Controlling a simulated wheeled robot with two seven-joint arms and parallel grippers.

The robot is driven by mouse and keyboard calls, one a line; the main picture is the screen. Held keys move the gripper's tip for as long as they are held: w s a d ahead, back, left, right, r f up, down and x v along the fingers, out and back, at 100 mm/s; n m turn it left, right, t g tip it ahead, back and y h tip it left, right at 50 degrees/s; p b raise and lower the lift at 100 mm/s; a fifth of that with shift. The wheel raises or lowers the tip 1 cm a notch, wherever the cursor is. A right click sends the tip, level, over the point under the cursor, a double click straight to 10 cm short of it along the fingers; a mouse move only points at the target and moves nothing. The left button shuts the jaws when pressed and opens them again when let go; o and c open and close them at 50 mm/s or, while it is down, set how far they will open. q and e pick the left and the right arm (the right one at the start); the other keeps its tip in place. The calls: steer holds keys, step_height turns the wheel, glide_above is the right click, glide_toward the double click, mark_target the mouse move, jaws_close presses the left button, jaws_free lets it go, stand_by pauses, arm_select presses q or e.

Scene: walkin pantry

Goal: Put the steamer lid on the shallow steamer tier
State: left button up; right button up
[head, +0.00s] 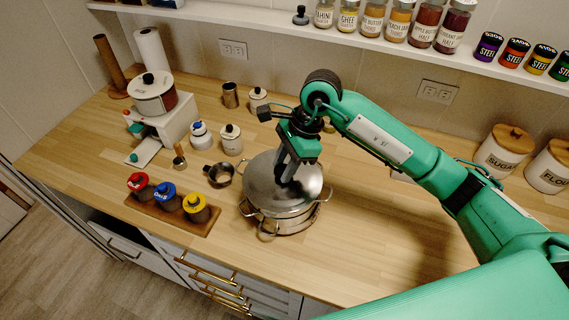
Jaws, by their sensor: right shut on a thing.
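The steamer lid (262,187) is a round, shiny metal dome in the middle of the counter. It sits over the shallow steamer tier (291,227), a low metal ring with side handles whose front edge shows below the lid. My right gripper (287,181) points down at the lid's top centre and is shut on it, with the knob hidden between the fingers. I cannot tell whether the lid rests fully on the tier or hangs just above it. My left gripper is not in view.
A wooden tray with red, blue and yellow-topped jars (168,197) stands front left. A small metal pot (219,175) and a white canister (231,140) are left of the steamer. Sugar and flour canisters (503,151) stand back right. The counter's right front is clear.

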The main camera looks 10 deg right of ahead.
steer(key=o, duration=1.1)
steer(key=shift+o, duration=0.2)
steer(key=s+b+v, duration=0.1)
steer(key=b+v, duration=0.3)
steer(key=v, duration=0.9)
steer(key=shift+w+r, duration=0.4)
steer(key=shift+w, duration=0.05)
